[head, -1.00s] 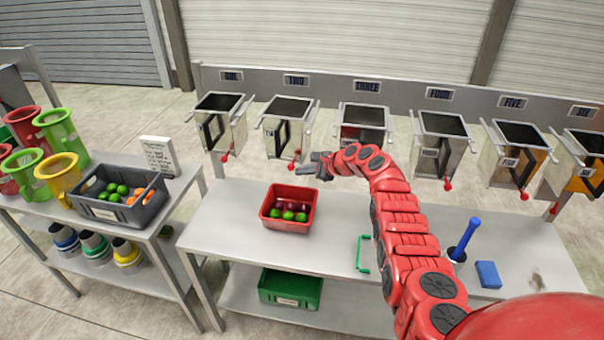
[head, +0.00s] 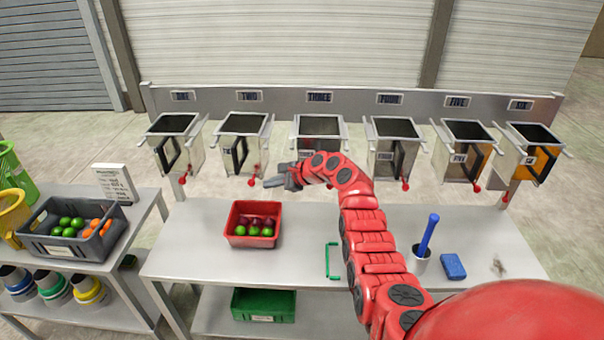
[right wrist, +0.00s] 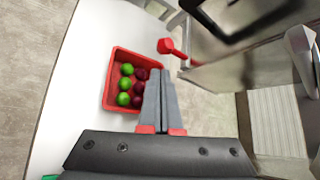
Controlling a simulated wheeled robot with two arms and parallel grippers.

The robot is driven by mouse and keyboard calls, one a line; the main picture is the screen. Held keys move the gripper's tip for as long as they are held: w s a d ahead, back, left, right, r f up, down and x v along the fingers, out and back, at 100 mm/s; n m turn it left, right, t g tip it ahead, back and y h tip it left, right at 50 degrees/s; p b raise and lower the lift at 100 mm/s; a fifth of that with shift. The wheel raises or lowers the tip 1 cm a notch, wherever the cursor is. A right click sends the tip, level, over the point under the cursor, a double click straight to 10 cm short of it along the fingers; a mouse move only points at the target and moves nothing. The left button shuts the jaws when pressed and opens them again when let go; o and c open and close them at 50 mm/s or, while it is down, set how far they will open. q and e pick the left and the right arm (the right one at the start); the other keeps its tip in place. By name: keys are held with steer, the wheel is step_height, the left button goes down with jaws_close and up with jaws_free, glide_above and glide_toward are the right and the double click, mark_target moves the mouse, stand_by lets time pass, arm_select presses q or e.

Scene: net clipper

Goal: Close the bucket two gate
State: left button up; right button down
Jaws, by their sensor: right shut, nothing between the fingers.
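Bucket two (head: 243,138) is a metal hopper under the "TWO" label on the rail. Its front has a dark-framed gate (head: 238,155), and a lever with a red knob (head: 252,182) hangs at its lower right. My right gripper (head: 268,183) is just right of that knob, shut and empty; whether it touches the lever is unclear. In the right wrist view, the shut fingers (right wrist: 162,85) point towards a red knob (right wrist: 165,46) and a metal bucket side (right wrist: 235,70), with a small gap to the knob. My left gripper is not in view.
Bucket three (head: 319,133) is right of bucket two, partly behind my right arm. A red crate of fruit (head: 232,236) stands on the table below.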

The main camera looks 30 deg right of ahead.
steer(key=b+v, duration=0.4)
steer(key=v, duration=1)
steer(key=shift+b, duration=0.3)
steer(key=shift+s+d+r, duration=0.1)
steer(key=shift+s, duration=0.05)
